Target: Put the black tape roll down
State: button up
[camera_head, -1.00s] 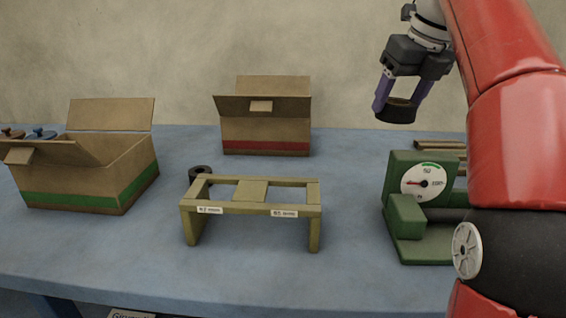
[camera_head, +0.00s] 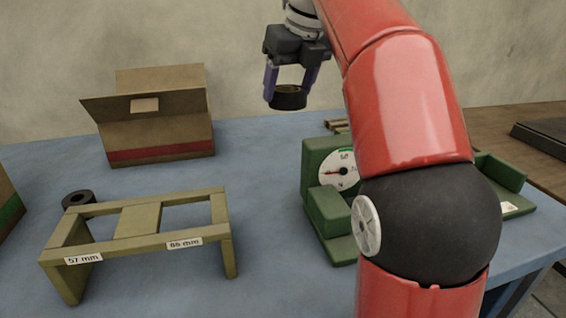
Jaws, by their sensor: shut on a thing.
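Nothing shows touching the roll from below. A second black roll (camera_head: 78,198) lies on the table behind the left end of the wooden stand (camera_head: 138,222). The stand carries labels reading 57 mm and 86 mm. The stand's top slots look empty.
An open cardboard box with a red stripe (camera_head: 160,155) stands at the back left. A green gauge with a dial (camera_head: 338,172) stands right of centre, partly hidden by my red arm. A green-striped box (camera_head: 8,212) shows at the left edge. Blue table (camera_head: 270,250) is clear between stand and gauge.

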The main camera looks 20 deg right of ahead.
notch_tip(320, 180, down, 15)
jog(key=b, duration=0.4)
jog(key=shift+b, duration=0.35)
jog(key=shift+f, duration=0.1)
jog(key=o, duration=1.1)
jog(key=shift+c, duration=0.2)
jog(key=p+v, duration=0.3)
jog(key=v, duration=0.9)
jog(key=shift+w, duration=0.1)
